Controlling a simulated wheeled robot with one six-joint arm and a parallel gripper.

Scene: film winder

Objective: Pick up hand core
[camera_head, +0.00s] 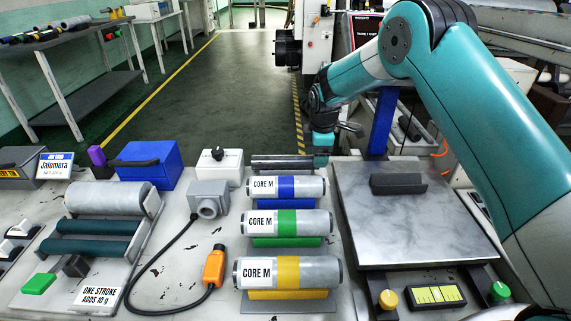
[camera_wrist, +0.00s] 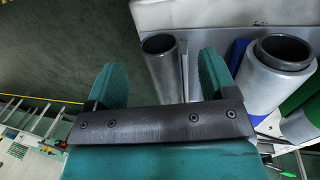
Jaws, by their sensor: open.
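A bare dark grey tube (camera_head: 283,162), likely the hand core, lies across the back of the core row; no label shows on it. In the wrist view a grey hollow tube (camera_wrist: 165,75), apparently the same one, shows end-on between my fingers, beyond the gripper. Three silver cores marked CORE M lie in front of it: blue-banded (camera_head: 314,188), green-banded (camera_head: 315,222) and yellow-banded (camera_head: 318,271). My gripper (camera_head: 322,150) is open and empty by the right end of the dark tube. Its two teal fingers (camera_wrist: 163,72) are apart; contact cannot be told.
The cores lie on coloured cradles. A grey metal plate (camera_head: 400,225) with a dark block (camera_head: 398,183) is at right. A roller unit (camera_head: 110,200), blue box (camera_head: 150,165), white knob box (camera_head: 220,165) and corded orange-and-black pendant (camera_head: 214,266) are at left. The aisle floor behind is clear.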

